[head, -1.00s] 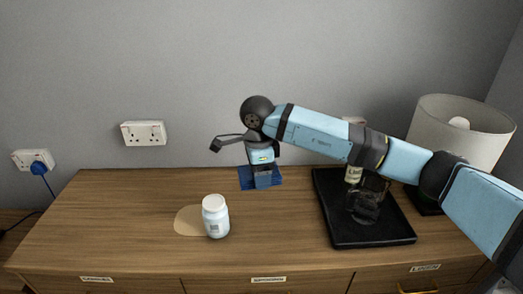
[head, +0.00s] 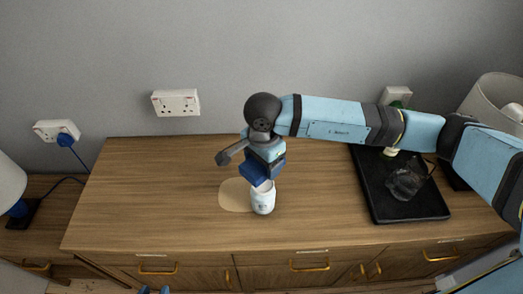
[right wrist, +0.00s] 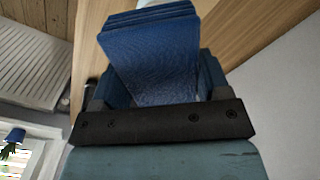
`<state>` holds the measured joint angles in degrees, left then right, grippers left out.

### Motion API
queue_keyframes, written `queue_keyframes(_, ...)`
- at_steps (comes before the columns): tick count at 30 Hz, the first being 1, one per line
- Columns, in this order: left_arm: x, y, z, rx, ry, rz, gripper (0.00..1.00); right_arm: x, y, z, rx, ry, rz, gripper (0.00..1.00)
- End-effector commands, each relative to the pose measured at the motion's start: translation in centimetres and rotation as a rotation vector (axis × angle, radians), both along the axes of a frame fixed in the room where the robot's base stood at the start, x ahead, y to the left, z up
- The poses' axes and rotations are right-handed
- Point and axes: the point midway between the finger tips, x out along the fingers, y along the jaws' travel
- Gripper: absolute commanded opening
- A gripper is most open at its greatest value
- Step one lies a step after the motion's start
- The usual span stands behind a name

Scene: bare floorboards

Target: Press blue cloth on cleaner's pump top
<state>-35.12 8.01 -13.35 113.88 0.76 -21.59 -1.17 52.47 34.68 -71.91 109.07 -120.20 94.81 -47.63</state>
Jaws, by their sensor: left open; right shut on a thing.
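The blue cloth (head: 265,168) is folded and held in my right gripper (head: 262,180); its layers fill the right wrist view (right wrist: 155,55). The cleaner, a white bottle (head: 263,202) with a label, stands upright on the wooden dresser. My right gripper points down with the cloth right above the bottle. The cloth and gripper partly hide the bottle's top, so I cannot tell whether they touch. Only small blue tips of my left gripper (head: 154,290) show at the bottom edge of the head view, in front of the dresser.
A beige patch (head: 234,195) lies left of the bottle. A black tray (head: 378,190) at right holds a dark glass object (head: 405,181) and a bottle. Lamps stand at both sides. The dresser's left half (head: 140,190) is clear.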

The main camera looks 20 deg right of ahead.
Motion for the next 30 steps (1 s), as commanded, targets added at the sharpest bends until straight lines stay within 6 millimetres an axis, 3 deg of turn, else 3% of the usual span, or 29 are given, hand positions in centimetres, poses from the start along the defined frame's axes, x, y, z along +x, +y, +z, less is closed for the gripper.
queue_keyframes(18,0.0,-0.2,-1.3,-0.004,-0.005,-0.002,0.43,0.0,0.0,-5.4,-0.001,0.002,-0.002,0.51)
queue_keyframes(30,0.0,-0.1,-1.4,-0.003,-0.005,-0.002,0.43,0.0,0.0,-5.9,0.0,0.0,-0.002,0.51)
